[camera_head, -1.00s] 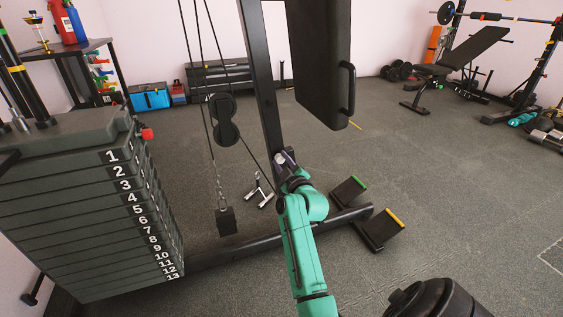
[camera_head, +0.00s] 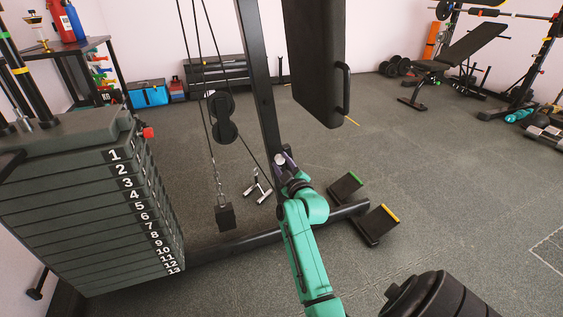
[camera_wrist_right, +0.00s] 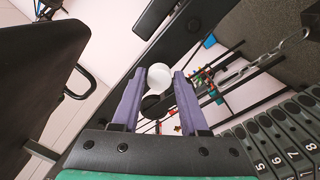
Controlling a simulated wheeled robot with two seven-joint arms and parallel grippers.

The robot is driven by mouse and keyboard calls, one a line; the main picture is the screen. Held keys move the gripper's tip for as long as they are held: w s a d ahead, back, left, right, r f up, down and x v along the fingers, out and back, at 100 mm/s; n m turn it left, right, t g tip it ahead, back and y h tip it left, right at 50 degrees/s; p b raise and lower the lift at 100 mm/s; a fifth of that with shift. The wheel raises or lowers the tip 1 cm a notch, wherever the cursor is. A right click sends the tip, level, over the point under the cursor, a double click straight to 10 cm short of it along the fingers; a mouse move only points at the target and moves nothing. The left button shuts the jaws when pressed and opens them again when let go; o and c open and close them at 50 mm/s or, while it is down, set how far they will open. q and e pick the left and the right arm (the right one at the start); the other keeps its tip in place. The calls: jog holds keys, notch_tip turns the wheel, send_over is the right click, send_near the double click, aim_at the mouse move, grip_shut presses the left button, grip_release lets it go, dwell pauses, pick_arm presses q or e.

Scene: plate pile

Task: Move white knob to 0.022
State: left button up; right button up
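The white knob (camera_head: 279,160) is a small round ball on the black upright post of the weight machine. In the right wrist view the knob (camera_wrist_right: 161,79) sits between the tips of the two purple fingers, with a small gap on its left side. I cannot tell its exact depth relative to the tips. My right gripper (camera_head: 286,167) is at the post, close to the knob, and its arm partly hides the post's foot. In the wrist view the right gripper (camera_wrist_right: 159,88) is open. My left gripper is not in view.
A black pad (camera_head: 314,62) with a side handle hangs right of the post. A numbered weight stack (camera_head: 82,214) stands at left. Cables and a pulley (camera_head: 222,117) hang beside the post. Footplates (camera_head: 377,224) lie at lower right. Open floor lies beyond them.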

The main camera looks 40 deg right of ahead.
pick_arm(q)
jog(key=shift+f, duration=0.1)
pick_arm(e)
jog(key=shift+o, duration=1)
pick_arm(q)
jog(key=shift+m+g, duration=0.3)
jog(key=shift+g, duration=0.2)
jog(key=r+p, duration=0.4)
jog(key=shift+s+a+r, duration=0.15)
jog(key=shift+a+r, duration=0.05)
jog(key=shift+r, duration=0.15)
pick_arm(e)
jog(key=v, duration=1.4)
jog(key=shift+s, duration=0.3)
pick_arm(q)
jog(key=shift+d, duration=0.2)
pick_arm(e)
jog(key=shift+a, duration=0.2)
